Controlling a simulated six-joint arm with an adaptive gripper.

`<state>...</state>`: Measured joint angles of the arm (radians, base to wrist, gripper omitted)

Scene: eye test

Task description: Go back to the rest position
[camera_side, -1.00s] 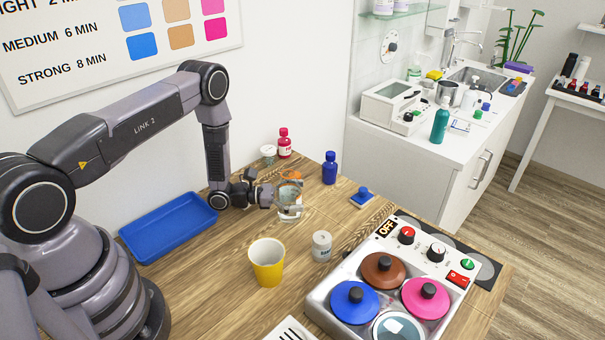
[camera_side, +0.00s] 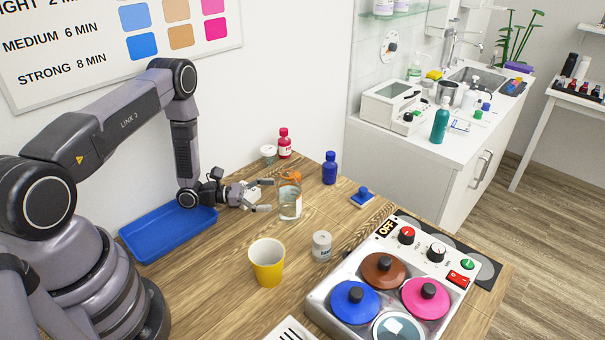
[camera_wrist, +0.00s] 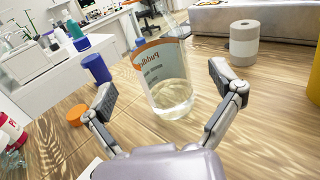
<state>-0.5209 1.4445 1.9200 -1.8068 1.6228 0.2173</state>
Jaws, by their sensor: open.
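In the wrist view the glass (camera_wrist: 163,85) stands ahead of my spread fingers (camera_wrist: 161,82), with a gap on both sides. The rest position is not marked in any view.
A blue tray (camera_side: 133,243) lies below my wrist. A yellow cup (camera_side: 267,265), a grey jar (camera_side: 321,246), a blue bottle (camera_side: 330,168) and a red bottle (camera_side: 284,145) stand around. A warmer with coloured lids (camera_side: 325,300) is at front right. An orange cap (camera_wrist: 77,115) lies left of the glass.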

